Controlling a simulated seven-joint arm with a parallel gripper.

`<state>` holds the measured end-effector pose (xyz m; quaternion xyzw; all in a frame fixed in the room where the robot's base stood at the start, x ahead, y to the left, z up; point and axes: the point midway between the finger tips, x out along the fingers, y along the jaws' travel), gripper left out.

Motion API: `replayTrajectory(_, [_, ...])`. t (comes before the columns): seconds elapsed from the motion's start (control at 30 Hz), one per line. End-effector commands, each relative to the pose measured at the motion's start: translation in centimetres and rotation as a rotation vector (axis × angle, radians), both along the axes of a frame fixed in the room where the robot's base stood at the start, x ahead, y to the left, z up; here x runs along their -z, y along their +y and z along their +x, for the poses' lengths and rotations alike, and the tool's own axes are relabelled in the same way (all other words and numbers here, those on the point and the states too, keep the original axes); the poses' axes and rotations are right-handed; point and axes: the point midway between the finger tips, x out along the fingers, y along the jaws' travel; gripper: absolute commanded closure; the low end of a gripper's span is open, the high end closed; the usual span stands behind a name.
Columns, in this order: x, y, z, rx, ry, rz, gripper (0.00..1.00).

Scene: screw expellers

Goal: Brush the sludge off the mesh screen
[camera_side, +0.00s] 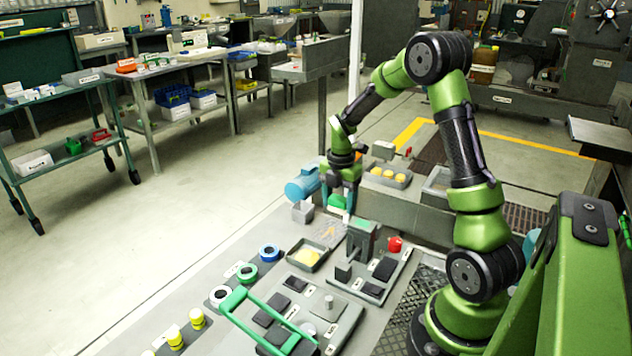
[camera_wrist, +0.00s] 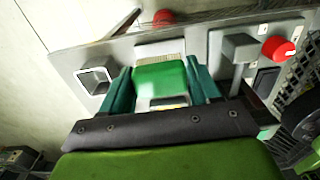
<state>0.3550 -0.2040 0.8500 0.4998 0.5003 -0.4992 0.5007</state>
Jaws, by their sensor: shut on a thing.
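My gripper (camera_side: 344,188) is shut on a green brush, low over the far end of the grey work table. The green brush block (camera_wrist: 162,80) sits between the two teal fingers in the wrist view, and its green body (camera_side: 337,202) shows below the gripper in the side view. A pale beige strip with fine lines (camera_wrist: 160,50) lies just beyond the block; I cannot tell if it is bristles or mesh. Contact below the brush is hidden.
A grey square socket (camera_wrist: 97,78) stands left of the brush, and a grey upright block (camera_wrist: 240,48) and red knob (camera_wrist: 278,48) stand right. A tray with a yellow item (camera_side: 308,257), tape rolls (camera_side: 268,252) and a green-handled frame (camera_side: 270,318) lie nearer the side camera.

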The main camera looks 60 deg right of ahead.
Motion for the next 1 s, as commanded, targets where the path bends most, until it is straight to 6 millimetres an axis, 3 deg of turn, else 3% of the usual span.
replayTrajectory(0.43, [4.7,0.3,0.0,-0.002,0.004,0.002,0.63])
replayTrajectory(0.47, [4.6,0.6,0.0,-0.003,0.001,0.001,0.67])
replayTrajectory(1.0, [4.6,5.5,0.0,-0.002,0.002,0.001,0.67])
